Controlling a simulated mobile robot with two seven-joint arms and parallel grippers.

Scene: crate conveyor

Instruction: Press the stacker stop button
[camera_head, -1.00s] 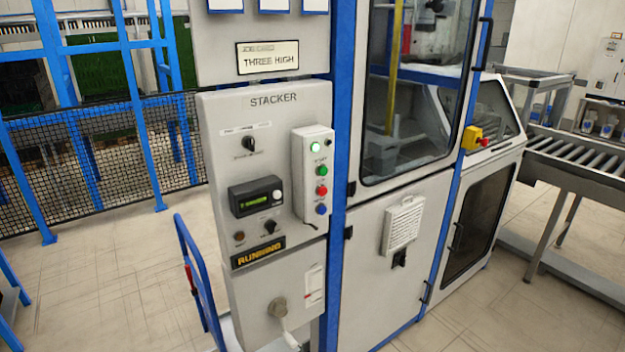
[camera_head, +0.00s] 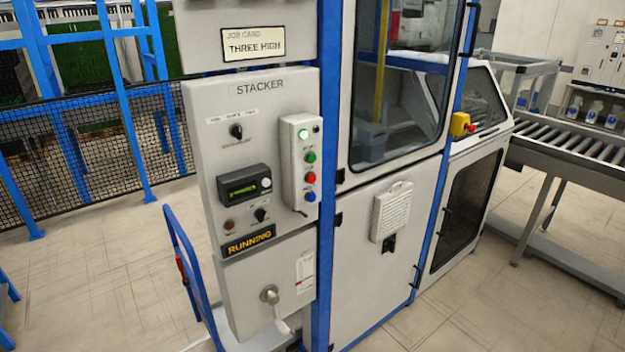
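The stacker panel (camera_head: 205,140) is a grey upright board marked STACKER, left of the machine's blue post. A pale button box (camera_head: 292,150) on its right side carries a lit green-white lamp (camera_head: 303,134), a green button (camera_head: 310,157), a red button (camera_head: 311,178) and a blue button (camera_head: 310,196). Their small labels are too blurred to read surely. A lit sign below reads RUNNING (camera_head: 248,241). A red knob on a yellow box (camera_head: 461,124) sits on the machine's right corner post. Neither of my grippers shows.
A blue-framed cart (camera_head: 190,275) stands on the floor at the panel's lower left. A black mesh fence (camera_head: 95,150) with blue posts is behind. A roller conveyor (camera_head: 580,145) runs at the right. Tiled floor (camera_head: 90,280) is open at the left front.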

